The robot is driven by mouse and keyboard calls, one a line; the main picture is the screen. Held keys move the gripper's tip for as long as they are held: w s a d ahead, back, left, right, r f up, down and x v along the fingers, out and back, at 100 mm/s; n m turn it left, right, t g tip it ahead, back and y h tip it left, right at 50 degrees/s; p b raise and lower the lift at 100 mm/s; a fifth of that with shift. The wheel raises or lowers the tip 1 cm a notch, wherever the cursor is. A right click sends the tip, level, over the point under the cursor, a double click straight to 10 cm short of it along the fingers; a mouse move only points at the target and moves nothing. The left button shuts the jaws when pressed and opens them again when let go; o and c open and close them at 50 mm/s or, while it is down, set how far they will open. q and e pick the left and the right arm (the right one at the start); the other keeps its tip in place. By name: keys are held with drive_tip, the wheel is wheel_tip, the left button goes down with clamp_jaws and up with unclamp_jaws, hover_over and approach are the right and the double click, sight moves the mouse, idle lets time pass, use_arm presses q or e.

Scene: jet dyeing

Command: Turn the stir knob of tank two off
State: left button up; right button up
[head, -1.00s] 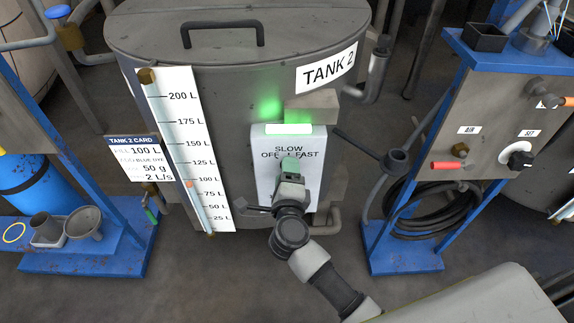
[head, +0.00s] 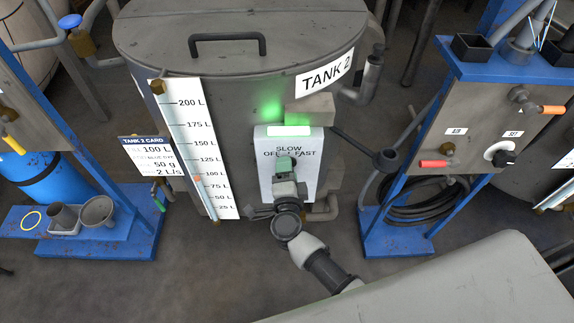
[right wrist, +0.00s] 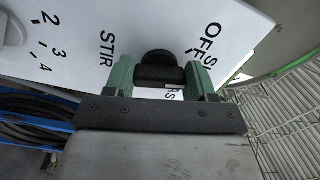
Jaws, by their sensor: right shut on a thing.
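The white stir panel (head: 268,158) on tank two (head: 235,85) carries the words SLOW, OFF and FAST, and a green lamp (head: 288,131) glows at its top. My right gripper (head: 285,163) is at the panel front and covers the knob in the head view. In the right wrist view the black stir knob (right wrist: 158,66) sits between the green fingers of my right gripper (right wrist: 160,78), which is shut on it. OFF and STIR are readable beside the knob; another label is partly hidden. The knob's setting cannot be told. My left gripper is not in view.
A level gauge (head: 198,150) and a tank card (head: 152,160) are left of the panel. A blue stand (head: 395,235) with a coiled black hose and valve panel is at the right. Cups stand on a blue base (head: 100,245) at the left. Floor in front is partly clear.

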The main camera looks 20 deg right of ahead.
drive_tip(key=shift+f+n+p, duration=0.2)
drive_tip(key=shift+n+p, duration=2.9)
drive_tip(key=shift+n, duration=0.4)
drive_tip(key=shift+s+f, duration=0.1)
drive_tip(key=o, duration=0.9)
drive_tip(key=v, duration=1)
drive_tip(key=shift+s, duration=0.35)
